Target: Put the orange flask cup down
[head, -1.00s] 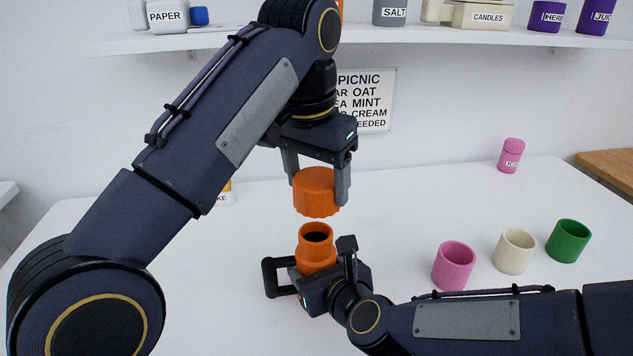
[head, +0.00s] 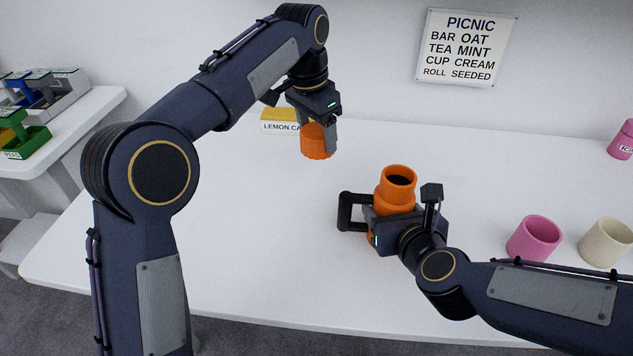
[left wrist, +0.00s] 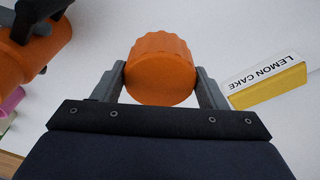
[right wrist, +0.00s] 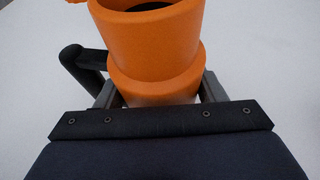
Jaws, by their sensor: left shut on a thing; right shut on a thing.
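The orange flask cup (head: 317,143) is a ribbed orange cup, held between the fingers of my left gripper (head: 318,128), above the white table. It also shows in the left wrist view (left wrist: 160,70). The orange flask body (head: 397,186) stands upright with a dark open mouth and a black handle on its left side. My right gripper (head: 405,215) is shut around the flask body, also seen in the right wrist view (right wrist: 150,60). The cup is to the left of and behind the flask, apart from it.
A yellow and white lemon cake box (head: 282,121) is just behind the cup on the table (head: 230,220). A pink cup (head: 534,238) and a cream cup (head: 606,242) stand at the right. The table left of the flask is clear.

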